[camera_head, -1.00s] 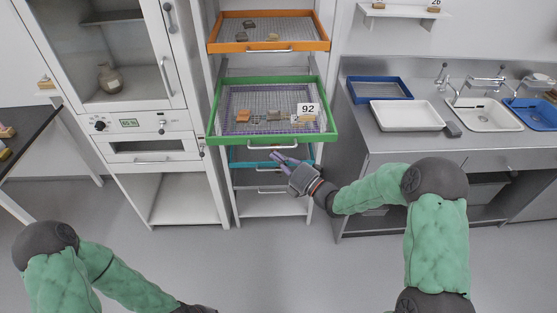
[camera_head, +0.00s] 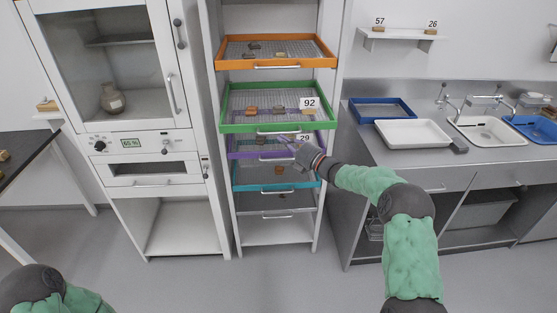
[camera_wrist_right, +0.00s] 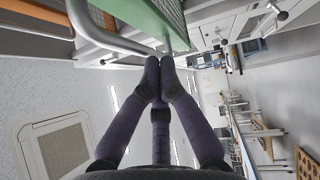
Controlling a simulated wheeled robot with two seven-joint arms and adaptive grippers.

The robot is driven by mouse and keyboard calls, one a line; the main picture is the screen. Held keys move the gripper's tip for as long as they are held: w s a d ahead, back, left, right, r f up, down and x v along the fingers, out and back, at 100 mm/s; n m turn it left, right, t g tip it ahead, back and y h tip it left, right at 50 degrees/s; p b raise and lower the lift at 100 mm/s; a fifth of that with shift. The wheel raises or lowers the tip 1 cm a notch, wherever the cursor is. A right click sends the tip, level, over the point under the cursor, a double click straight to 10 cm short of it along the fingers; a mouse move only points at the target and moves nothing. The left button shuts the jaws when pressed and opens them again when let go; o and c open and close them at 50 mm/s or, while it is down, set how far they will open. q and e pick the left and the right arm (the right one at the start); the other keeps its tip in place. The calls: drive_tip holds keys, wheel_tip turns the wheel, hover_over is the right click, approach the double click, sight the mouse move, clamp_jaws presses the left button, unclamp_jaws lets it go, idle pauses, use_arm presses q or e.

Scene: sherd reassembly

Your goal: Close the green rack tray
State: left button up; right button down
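The green rack tray (camera_head: 231,127) is in the rack in the head view, holding several sherds and a card reading 92. Contact is unclear. My left gripper is out of view.
The orange tray (camera_head: 276,64) is above; a purple tray (camera_head: 240,154) with a 29 card and a teal tray (camera_head: 260,188) are below. A cabinet (camera_head: 160,210) stands left of the rack, a sink counter (camera_head: 400,150) right. The floor in front is clear.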

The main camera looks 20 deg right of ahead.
sight(283, 125)
drive_tip(key=w+d, duration=0.1)
drive_tip(key=w, duration=0.2)
drive_tip(key=w+d, duration=0.1)
drive_tip(key=w, duration=0.2)
drive_tip(key=w+d, duration=0.1)
drive_tip(key=w, duration=0.2)
drive_tip(key=shift+w+p, duration=0.25)
drive_tip(key=shift+p, duration=0.05)
drive_tip(key=shift+w, duration=0.1)
drive_tip(key=shift+r, duration=0.15)
